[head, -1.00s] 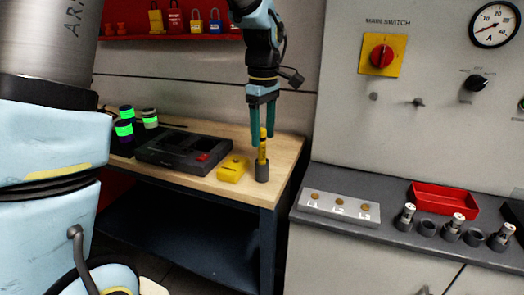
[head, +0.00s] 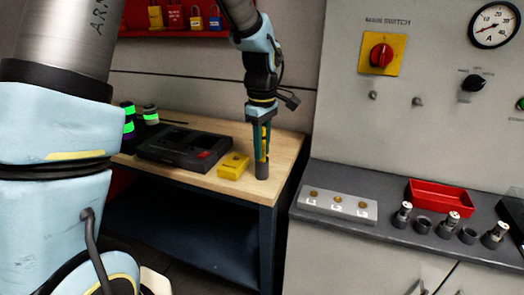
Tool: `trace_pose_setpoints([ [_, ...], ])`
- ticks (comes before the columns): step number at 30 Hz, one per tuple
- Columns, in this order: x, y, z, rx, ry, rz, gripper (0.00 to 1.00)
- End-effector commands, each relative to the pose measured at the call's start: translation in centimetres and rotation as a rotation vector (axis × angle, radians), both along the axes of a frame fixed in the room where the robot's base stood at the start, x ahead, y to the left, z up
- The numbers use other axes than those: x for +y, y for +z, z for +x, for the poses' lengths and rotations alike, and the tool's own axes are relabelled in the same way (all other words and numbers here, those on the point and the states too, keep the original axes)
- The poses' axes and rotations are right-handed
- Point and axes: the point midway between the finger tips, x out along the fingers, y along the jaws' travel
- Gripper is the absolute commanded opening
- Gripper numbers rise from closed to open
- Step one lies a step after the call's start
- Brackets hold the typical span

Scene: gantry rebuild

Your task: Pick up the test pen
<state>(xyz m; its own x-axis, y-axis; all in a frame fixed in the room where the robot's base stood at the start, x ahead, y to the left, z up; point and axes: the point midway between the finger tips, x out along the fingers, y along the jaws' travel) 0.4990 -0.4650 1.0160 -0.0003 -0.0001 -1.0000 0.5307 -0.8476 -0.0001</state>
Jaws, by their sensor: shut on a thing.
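The test pen (head: 264,146) is yellow and stands upright in a dark grey cylindrical holder (head: 262,171) near the right front corner of the wooden bench. My gripper (head: 261,150) points down from above, its green fingers shut on the pen. The fingers hide part of the pen's sides. The pen's lower end is hidden, and I cannot tell whether it is inside the holder.
A yellow box (head: 233,166) lies just left of the holder. A dark grey case (head: 183,147) is further left on the wooden bench (head: 215,184). A grey cabinet with a red tray (head: 440,199) and terminal block (head: 338,204) stands to the right.

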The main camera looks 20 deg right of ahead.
Motion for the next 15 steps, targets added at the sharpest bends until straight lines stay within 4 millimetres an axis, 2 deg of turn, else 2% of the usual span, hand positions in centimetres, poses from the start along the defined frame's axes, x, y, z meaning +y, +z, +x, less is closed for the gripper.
trace_pose_setpoints([
  [1,0.0,0.01,0.0,0.0,0.0,0.0,0.14],
  [5,0.0,0.02,0.0,0.0,0.0,0.0,0.0],
  [15,-0.01,0.04,0.01,0.0,0.0,0.0,0.0],
])
